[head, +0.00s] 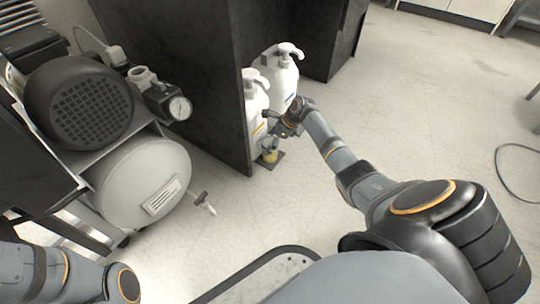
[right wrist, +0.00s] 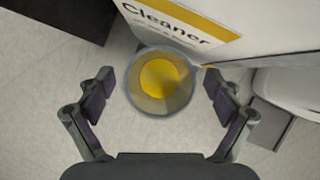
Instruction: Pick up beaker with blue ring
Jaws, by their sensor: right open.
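A clear beaker with a bluish ring at its rim and yellow inside stands upright in the right wrist view (right wrist: 158,84), seen from above. In the head view the beaker (head: 270,155) is small and low beside the white bottles. My right gripper (right wrist: 160,92) is open, one finger on each side of the beaker, with gaps between the pads and the glass. In the head view the right gripper (head: 277,127) is just above the beaker. My left gripper is out of view; only part of its arm shows at the lower left.
White pump bottles (head: 255,110) (head: 277,75) stand close behind the beaker; one has a yellow "Cleaner" label (right wrist: 205,25). A dark panel (head: 200,80) rises just left of them. A compressor (head: 140,180) stands at the left. The floor at right is mostly clear.

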